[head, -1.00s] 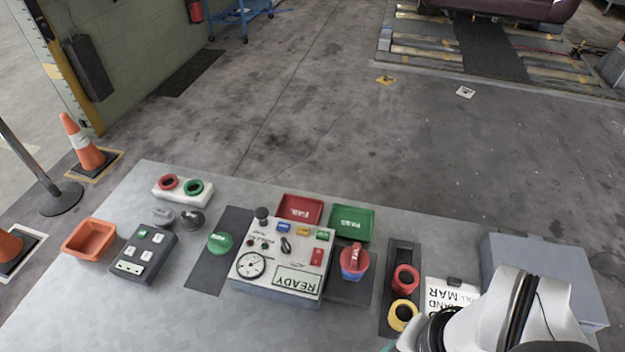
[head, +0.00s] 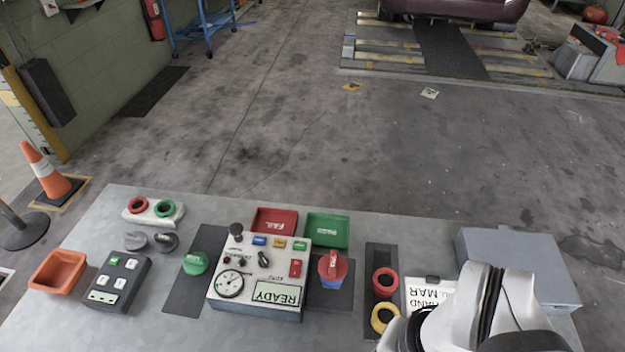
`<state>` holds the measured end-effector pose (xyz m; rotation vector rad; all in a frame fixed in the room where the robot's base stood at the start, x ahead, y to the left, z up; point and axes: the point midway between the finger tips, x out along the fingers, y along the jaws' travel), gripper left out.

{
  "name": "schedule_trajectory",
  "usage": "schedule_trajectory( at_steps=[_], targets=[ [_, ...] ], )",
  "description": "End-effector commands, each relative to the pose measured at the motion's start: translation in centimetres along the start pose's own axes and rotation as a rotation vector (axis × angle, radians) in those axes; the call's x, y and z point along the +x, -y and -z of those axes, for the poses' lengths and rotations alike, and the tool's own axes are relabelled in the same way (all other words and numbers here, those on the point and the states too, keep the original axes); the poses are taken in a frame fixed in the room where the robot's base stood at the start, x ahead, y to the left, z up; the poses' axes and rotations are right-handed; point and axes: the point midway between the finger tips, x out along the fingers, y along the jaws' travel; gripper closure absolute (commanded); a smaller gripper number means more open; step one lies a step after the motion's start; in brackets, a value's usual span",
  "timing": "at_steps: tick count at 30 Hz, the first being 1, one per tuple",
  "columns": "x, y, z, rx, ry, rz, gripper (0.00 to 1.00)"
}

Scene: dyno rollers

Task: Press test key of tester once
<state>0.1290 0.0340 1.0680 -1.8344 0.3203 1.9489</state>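The tester (head: 258,304) is a pale box on the grey table, just below the middle of the head view. It has a round dial (head: 229,284) and a display reading READY (head: 277,293), both upside down or turned from my view. Along its far edge are a blue key (head: 260,240), a yellow key (head: 279,243) and a green key (head: 299,245). A red switch (head: 295,268) and a black knob (head: 264,259) also show. The key labels are too small to read, so I cannot tell which is the test key. Only my arm shows at lower right; my gripper is out of view.
A red FAIL tray (head: 273,216) and green PASS tray (head: 327,228) lie behind the tester. A green button (head: 195,263) and a red-topped blue cup (head: 331,268) flank it. A dark keypad (head: 118,281), an orange bin (head: 58,271) and a grey case (head: 515,265) stand farther out.

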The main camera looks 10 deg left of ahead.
Motion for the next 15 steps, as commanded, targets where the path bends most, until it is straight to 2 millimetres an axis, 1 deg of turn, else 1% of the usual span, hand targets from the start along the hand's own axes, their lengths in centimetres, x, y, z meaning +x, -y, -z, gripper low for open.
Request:
schedule_trajectory(
  at_steps=[1,4,15],
  targets=[
    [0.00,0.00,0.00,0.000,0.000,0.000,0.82],
    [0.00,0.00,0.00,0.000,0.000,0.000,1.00],
    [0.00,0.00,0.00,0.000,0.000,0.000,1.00]
  ],
)
